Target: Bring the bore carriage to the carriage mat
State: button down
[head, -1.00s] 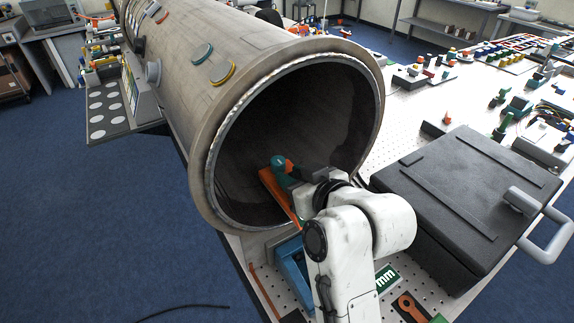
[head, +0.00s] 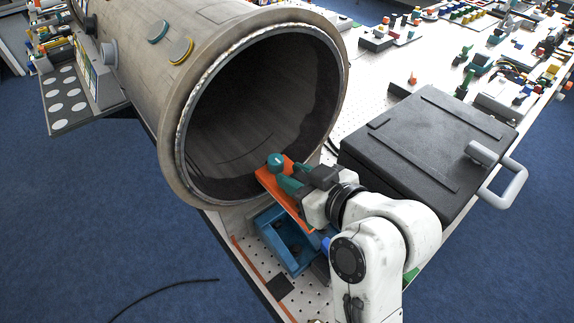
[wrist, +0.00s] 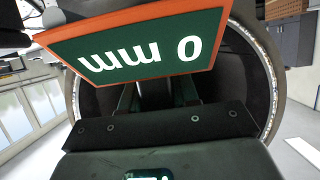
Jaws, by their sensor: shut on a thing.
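The bore carriage (head: 268,181), an orange piece with a teal knob, is held at the lower right of the large pipe's open mouth. My gripper (head: 298,187) is shut on its teal part, and my arm reaches in from the lower right. In the wrist view a green plate with an orange border, reading "0 mm" upside down (wrist: 140,45), sits just beyond the dark gripper (wrist: 165,125); it appears to be part of the carriage. A small dark square (head: 280,287) lies on the table's front edge; I cannot tell whether it is the carriage mat.
The pipe (head: 185,110) fills the upper left. A blue open tray (head: 268,222) stands below the carriage. A black case (head: 425,140) with a grey handle stands right of the pipe mouth, close to my arm. Small parts crowd the far table.

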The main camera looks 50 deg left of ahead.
jog(key=shift+s+d+p, duration=0.15)
jog(key=shift+d+p, duration=0.05)
jog(key=shift+d, duration=1.55)
jog(key=shift+s+d+p, duration=0.15)
jog(key=shift+d, duration=1.6)
